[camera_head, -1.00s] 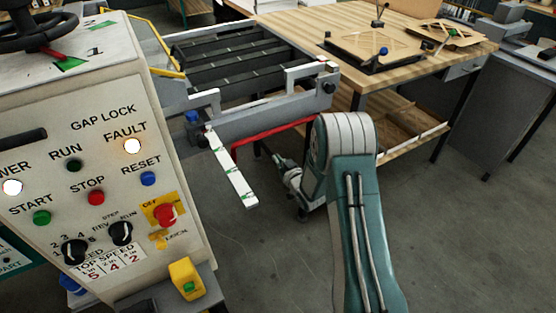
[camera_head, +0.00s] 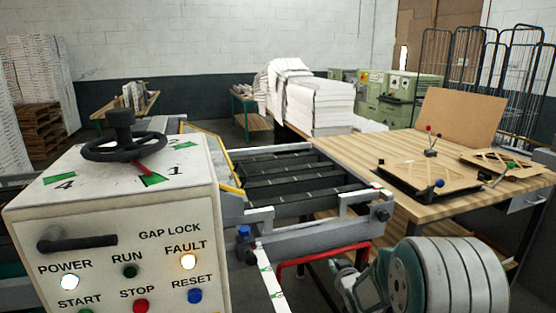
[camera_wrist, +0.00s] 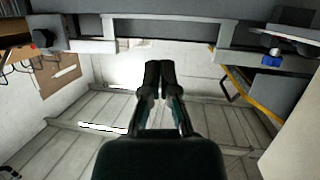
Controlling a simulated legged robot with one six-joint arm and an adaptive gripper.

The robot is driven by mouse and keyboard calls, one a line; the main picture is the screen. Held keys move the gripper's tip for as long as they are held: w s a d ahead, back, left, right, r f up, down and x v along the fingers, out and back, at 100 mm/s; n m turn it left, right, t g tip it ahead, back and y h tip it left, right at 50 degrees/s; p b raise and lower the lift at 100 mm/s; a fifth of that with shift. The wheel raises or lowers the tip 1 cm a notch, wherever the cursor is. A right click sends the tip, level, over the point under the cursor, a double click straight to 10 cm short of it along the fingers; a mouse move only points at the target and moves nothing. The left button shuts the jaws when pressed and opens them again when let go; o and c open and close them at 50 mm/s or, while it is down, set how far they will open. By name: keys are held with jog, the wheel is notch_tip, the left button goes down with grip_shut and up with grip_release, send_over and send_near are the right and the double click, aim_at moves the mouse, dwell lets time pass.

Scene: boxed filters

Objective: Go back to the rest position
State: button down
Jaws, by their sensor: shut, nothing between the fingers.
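My gripper (camera_wrist: 158,70) shows in the wrist view with its two dark fingers close together. It is shut and nothing shows between the fingertips. In the head view, my teal and pale arm fills the lower right corner, and the fingertips cannot be made out there.
A control cabinet (camera_head: 120,220) with a black handwheel (camera_head: 125,145) stands close at left; its POWER and FAULT lamps glow. A slatted conveyor (camera_head: 290,170) lies behind it. A wooden table (camera_head: 370,150) with board fixtures stands right. White stacks (camera_head: 315,100) stand behind.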

jog(key=s+d+r+m+g+h, duration=0.1)
jog(key=s+r+g+h, duration=0.1)
jog(key=s+r, duration=0.65)
jog(key=s+a+r+m+g, duration=0.1)
jog(key=s+r+g, duration=0.1)
jog(key=s, duration=1.3)
jog(key=s+a+r+g, duration=0.1)
jog(key=s+r+g, duration=0.2)
jog(key=s, duration=1.2)
jog(key=shift+s+r+m+g, duration=0.3)
jog(key=shift+m+g, duration=0.1)
jog(key=shift+g, duration=0.4)
jog(key=shift+w+a, duration=0.1)
